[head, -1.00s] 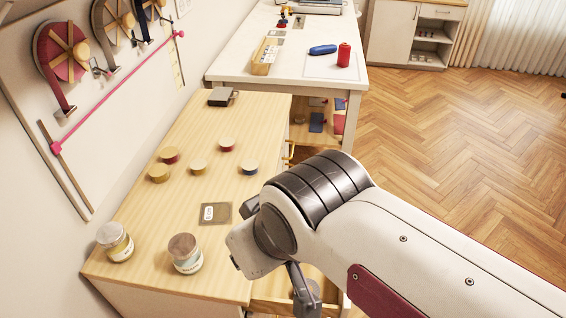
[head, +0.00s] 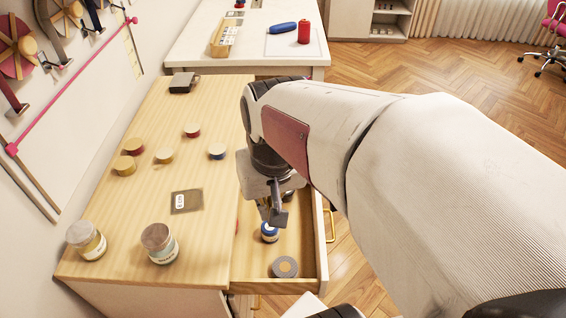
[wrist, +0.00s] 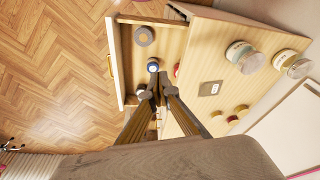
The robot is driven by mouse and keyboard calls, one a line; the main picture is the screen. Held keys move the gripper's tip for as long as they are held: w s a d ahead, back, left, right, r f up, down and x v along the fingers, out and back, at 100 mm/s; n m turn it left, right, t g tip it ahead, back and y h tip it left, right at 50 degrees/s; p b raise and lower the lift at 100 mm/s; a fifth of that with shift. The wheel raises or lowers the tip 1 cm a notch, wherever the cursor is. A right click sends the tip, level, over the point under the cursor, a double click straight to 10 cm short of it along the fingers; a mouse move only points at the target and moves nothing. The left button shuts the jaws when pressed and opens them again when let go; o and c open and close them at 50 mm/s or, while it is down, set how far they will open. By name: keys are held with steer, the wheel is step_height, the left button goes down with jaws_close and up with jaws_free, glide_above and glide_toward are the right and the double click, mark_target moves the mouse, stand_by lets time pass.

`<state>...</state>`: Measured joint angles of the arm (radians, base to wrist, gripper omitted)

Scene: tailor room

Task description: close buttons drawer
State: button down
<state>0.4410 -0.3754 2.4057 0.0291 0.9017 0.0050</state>
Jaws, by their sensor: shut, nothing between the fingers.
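A wooden drawer (head: 308,283) stands pulled out from the right side of the wooden cabinet (head: 150,120) in the head view. Its gold handle (head: 331,224) is on the outer front face. In the wrist view the open drawer (wrist: 116,60) shows at upper left. My gripper (head: 273,217) is shut and empty, pointing down above the drawer. In the wrist view my gripper (wrist: 154,90) is close to a blue-topped jar (wrist: 153,65) in the drawer. I cannot tell whether it touches anything. The far part of the drawer is hidden behind my arm. No drawer label is readable.
Inside the drawer are the blue-topped jar (head: 269,233) and a grey round item (head: 285,267). Two jars (head: 159,243), several round lids (head: 164,155) and a labelled card (head: 187,201) sit on the cabinet top. Wooden floor (head: 440,70) is free to the right.

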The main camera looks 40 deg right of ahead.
steer(key=d+f+m+y, duration=0.1)
steer(key=d+f+m, duration=0.5)
steer(key=d, duration=0.4)
steer(key=s+d+f+m+y, duration=0.1)
steer(key=d+f+m, duration=0.5)
steer(key=d, duration=0.5)
steer(key=d+f+m+t+y, duration=0.1)
steer(key=d+f+m+y, duration=0.1)
steer(key=d+f+m, duration=0.4)
steer(key=d+m, duration=0.3)
steer(key=d, duration=0.2)
steer(key=shift+s+d+f+m, duration=0.2)
steer(key=shift+s+f+m, duration=0.1)
steer(key=shift+m, duration=0.1)
steer(key=shift+f, duration=0.1)
steer(key=x, duration=0.3)
steer(key=w+a+x, duration=0.1)
steer(key=x, duration=0.6)
steer(key=shift+w+a, duration=0.25)
steer(key=shift+a, duration=0.05)
steer(key=shift+w+a, duration=0.6)
steer(key=shift+w, duration=0.05)
